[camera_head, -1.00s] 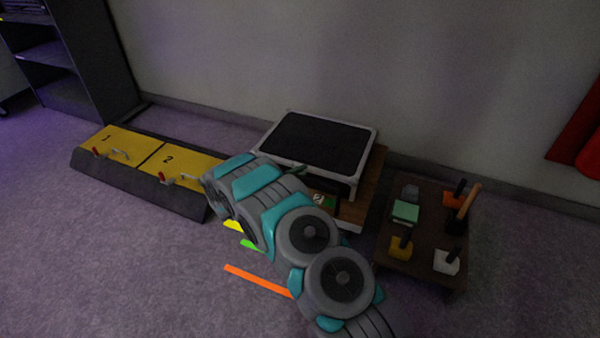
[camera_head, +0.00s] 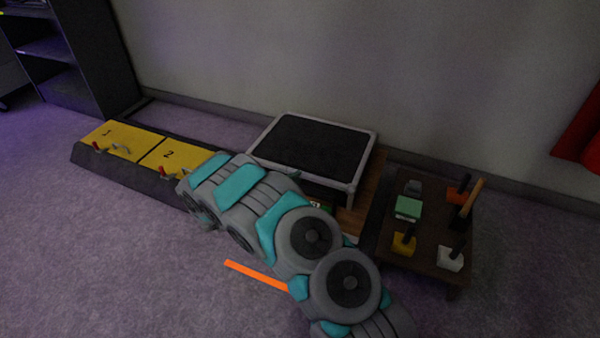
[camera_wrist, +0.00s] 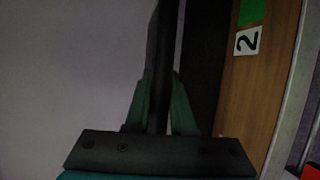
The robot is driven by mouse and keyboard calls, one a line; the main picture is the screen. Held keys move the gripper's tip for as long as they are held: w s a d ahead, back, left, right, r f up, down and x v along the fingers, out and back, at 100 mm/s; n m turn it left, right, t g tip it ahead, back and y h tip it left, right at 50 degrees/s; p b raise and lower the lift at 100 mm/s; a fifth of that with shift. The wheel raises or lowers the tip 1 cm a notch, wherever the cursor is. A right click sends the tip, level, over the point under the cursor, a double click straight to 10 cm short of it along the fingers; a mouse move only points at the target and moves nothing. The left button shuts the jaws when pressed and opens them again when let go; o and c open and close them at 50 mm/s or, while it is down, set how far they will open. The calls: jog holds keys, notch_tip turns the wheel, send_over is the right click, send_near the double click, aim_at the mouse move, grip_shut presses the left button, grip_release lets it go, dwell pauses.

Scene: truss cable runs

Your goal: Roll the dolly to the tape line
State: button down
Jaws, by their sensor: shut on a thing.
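The dolly appears to be the low wooden platform (camera_head: 371,185) by the wall, with a black-topped, grey-framed piece (camera_head: 312,143) over it. In the wrist view, a wooden surface (camera_wrist: 250,95) carries a white label "2" (camera_wrist: 247,40) and a green patch. My gripper (camera_wrist: 160,80) has its green fingers shut on a dark upright bar (camera_wrist: 161,50), left of that surface. In the head view my arm hides the gripper and the platform's front. An orange tape line (camera_head: 256,276) lies on the carpet, its right end behind my arm.
A yellow-topped cable ramp (camera_head: 125,140), marked 1 and 2, lies left of my arm. A small dark table (camera_head: 425,255) with several tools and blocks stands at right. A dark shelf (camera_head: 75,60) is at back left. Carpet at the front left is clear.

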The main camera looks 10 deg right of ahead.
jog(key=s+a+b, duration=0.2)
jog(key=s+a, duration=0.8)
jog(key=s, duration=0.4)
jog(key=shift+a, duration=0.15)
jog(key=shift+s, duration=0.1)
jog(key=c, duration=0.8)
grip_release()
jog(key=shift+o, duration=0.2)
jog(key=shift+a, duration=0.1)
jog(key=v, duration=0.7)
jog(key=shift+s+a+p, duration=0.2)
jog(key=shift+a+p, duration=0.05)
jog(key=shift+p, duration=0.05)
